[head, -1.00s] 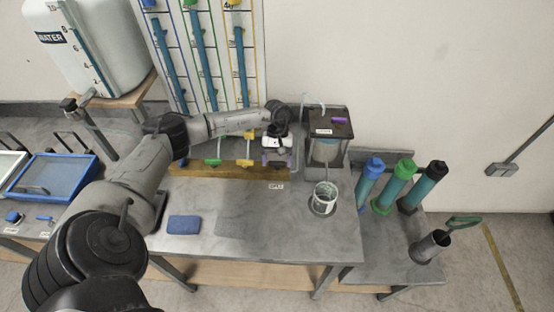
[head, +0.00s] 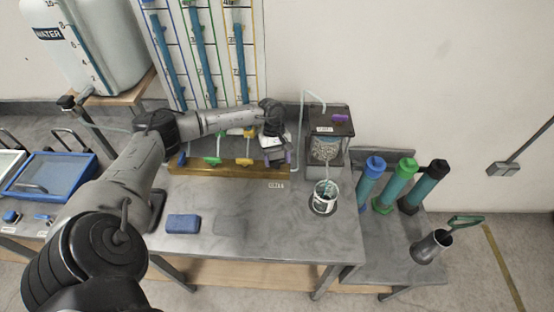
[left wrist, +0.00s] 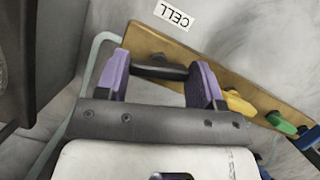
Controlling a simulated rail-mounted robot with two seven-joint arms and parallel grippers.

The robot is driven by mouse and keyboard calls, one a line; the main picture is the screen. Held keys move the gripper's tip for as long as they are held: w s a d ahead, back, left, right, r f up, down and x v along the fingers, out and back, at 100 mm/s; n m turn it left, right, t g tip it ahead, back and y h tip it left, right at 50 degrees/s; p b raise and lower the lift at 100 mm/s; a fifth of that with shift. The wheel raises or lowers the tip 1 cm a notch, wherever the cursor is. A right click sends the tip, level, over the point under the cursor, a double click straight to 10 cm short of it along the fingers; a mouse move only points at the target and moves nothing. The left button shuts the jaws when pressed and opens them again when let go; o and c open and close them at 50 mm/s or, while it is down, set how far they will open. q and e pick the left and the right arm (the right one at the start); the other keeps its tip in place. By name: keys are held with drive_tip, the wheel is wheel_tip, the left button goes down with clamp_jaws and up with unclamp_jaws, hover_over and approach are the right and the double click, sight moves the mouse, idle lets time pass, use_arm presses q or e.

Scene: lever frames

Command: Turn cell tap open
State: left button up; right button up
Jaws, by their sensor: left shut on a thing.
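The cell tap shows in the left wrist view as a dark handle (left wrist: 158,72) on the wooden strip, beside the white CELL label (left wrist: 172,16). My left gripper (left wrist: 162,78) has purple fingers and is shut on this handle, one finger at each end. In the head view my left gripper (head: 279,157) is at the right end of the wooden strip (head: 225,171), turned at an angle. It hides the cell tap there. My right gripper is not in view.
Yellow (head: 245,161) and green (head: 212,160) taps sit left of my gripper. A clear-walled box (head: 324,150) with a dark lid and thin tube stands close on the right. A beaker (head: 323,197) stands in front of it. The bench front is clear around a blue block (head: 183,224).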

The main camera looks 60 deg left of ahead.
use_arm(q)
drive_tip(key=n+t, duration=0.1)
drive_tip(key=n, duration=0.2)
drive_tip(key=shift+s+n, duration=0.1)
drive_tip(key=shift+n, duration=0.3)
drive_tip(key=n+t, duration=0.1)
drive_tip(key=n, duration=0.2)
drive_tip(key=shift+n+t, duration=0.3)
drive_tip(key=shift+t, duration=0.1)
drive_tip(key=n+t, duration=0.1)
drive_tip(key=n, duration=0.2)
drive_tip(key=shift+r+n+y+p, duration=0.1)
drive_tip(key=shift+n+y+p, duration=0.2)
drive_tip(key=shift+p, duration=0.1)
drive_tip(key=shift+d+n+t+y+p, duration=0.1)
drive_tip(key=shift+n+t+y+p, duration=0.45)
drive_tip(key=shift+n, duration=1.25)
drive_tip(key=o, duration=0.9)
drive_tip(key=shift+s, duration=0.1)
